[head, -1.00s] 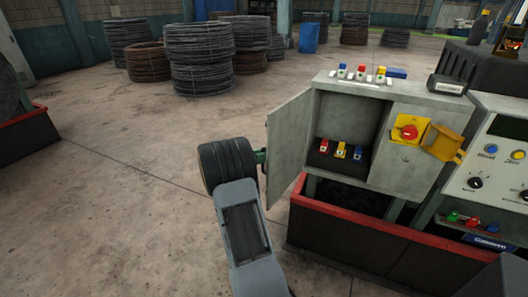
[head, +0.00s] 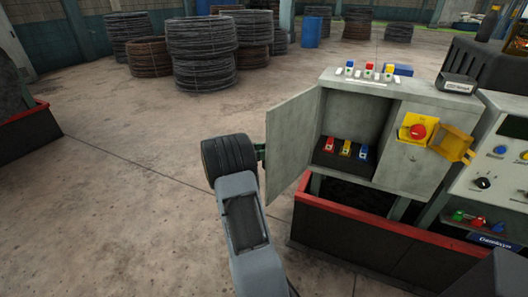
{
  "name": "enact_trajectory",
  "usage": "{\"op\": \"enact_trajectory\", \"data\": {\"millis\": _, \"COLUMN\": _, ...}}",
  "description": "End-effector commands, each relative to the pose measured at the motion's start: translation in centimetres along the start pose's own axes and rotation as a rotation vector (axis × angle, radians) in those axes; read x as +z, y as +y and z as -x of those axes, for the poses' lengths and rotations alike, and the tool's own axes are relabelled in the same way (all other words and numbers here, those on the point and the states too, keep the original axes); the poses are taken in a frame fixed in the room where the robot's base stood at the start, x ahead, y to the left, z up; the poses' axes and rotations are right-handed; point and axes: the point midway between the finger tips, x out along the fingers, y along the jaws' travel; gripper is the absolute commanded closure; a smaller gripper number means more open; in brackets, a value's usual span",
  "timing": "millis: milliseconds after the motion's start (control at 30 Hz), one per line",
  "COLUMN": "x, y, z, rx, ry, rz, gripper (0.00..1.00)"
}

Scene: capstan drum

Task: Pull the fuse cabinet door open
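The fuse cabinet (head: 400,177) is a grey box standing behind a red-edged barrier. Its door (head: 292,142) is swung open to the left, and the inside shows. Several coloured fuses (head: 345,149) sit in a row on the dark floor of the cabinet. My gripper (head: 261,151) is at the outer face of the door, near its left edge. Only a small green part of it shows beyond my dark, round wrist. Its fingertips and any handle are hidden, so I cannot tell whether it is gripping or touching the door.
A yellow box with a red button (head: 417,131) and an open yellow cover (head: 454,145) are on the cabinet's right front. A control panel (head: 490,165) stands at the right. The red-edged barrier (head: 385,230) runs below. Floor (head: 120,200) at left is clear; wire coils (head: 203,55) stand behind.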

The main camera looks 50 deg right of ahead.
Motion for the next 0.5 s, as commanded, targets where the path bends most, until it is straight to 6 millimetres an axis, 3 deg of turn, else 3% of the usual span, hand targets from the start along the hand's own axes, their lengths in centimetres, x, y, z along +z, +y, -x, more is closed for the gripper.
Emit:
{"op": "enact_trajectory", "data": {"millis": 333, "x": 0.2, "y": -0.1, "z": 0.7, "rx": -0.008, "ry": -0.002, "rz": 0.001, "gripper": 0.61}}
{"op": "enact_trajectory", "data": {"millis": 500, "x": 0.2, "y": -0.1, "z": 2.8, "rx": -0.011, "ry": -0.002, "rz": 0.001, "gripper": 0.61}}
